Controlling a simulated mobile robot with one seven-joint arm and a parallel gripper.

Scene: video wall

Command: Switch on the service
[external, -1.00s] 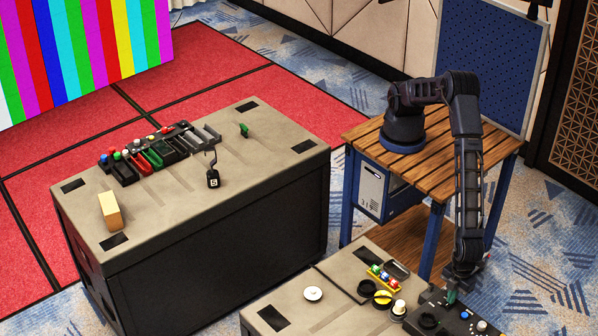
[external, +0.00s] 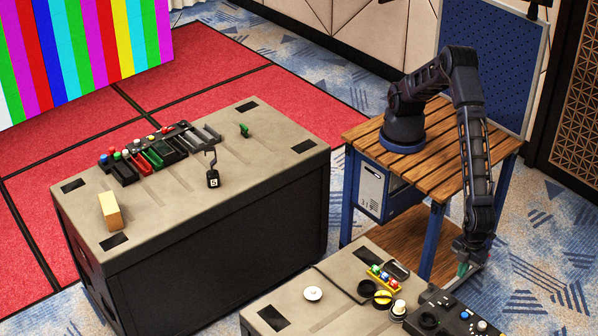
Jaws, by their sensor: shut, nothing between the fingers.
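A black control panel (external: 472,322) lies on the near case at the bottom right, partly cut off by the frame's edge. It carries small knobs or buttons, among them a blue one (external: 465,315) and a pale one (external: 482,325). A switch for the service is too small to make out. My gripper (external: 463,269) points down just behind the panel, above its back edge and apart from it. Its greenish fingertips are shut, with nothing seen between them.
The near case (external: 318,318) also holds a white disc (external: 313,293), a yellow-topped round part (external: 383,297) and a row of coloured buttons. A larger case (external: 160,240) stands at left with a console (external: 165,150). My arm rises from a wooden table (external: 365,135).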

